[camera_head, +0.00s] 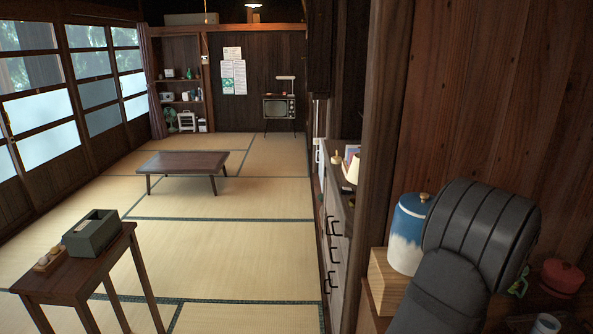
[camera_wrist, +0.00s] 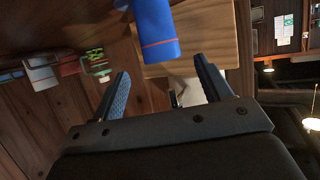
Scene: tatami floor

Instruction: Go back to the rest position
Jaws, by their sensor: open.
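In the wrist view my gripper (camera_wrist: 165,84) has its two dark fingers apart, with nothing held between them. A blue cylindrical object with a thin red line (camera_wrist: 155,25) shows beyond the fingers, in front of a light wooden surface (camera_wrist: 212,35). I cannot tell whether a fingertip touches anything. In the head view my dark arm fills the lower right, and my gripper itself does not show there.
A blue-and-white canister (camera_head: 408,235) stands on a wooden box (camera_head: 385,283) close beside my arm. A red lidded pot (camera_head: 562,277) is at the right. A side table (camera_head: 75,275) bears a grey-green box (camera_head: 92,233). A low table (camera_head: 182,161) stands on open tatami.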

